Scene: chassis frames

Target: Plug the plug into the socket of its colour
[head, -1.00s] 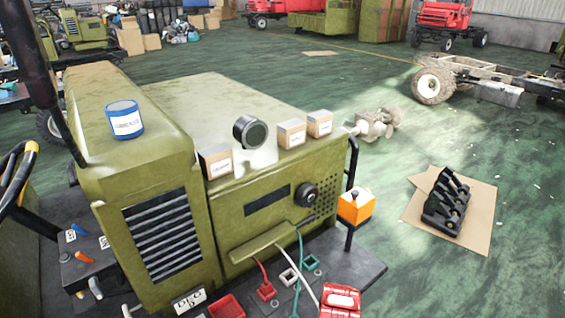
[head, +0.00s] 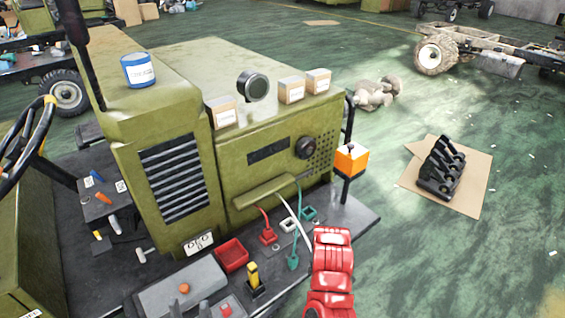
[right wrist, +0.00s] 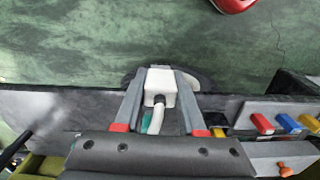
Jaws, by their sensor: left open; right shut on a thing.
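My right gripper (right wrist: 160,100) is shut on a white plug (right wrist: 160,85), with its white cable running down between the fingers. In the head view my red arm hides this plug, and the white cable (head: 300,222) runs from the cabinet to behind that arm. A white socket (head: 287,225) and a teal socket (head: 308,213) sit on the dark deck left of the arm. A red plug (head: 267,236) with a red cable stands at the red socket. A teal plug (head: 293,262) with a teal cable stands nearer the arm. I cannot make out my left gripper.
The olive cabinet (head: 240,180) rises behind the sockets. A red tray (head: 232,256), a yellow lever (head: 253,274) and a grey box (head: 180,290) stand on the deck to the left. An orange box (head: 351,160) stands on a post at right.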

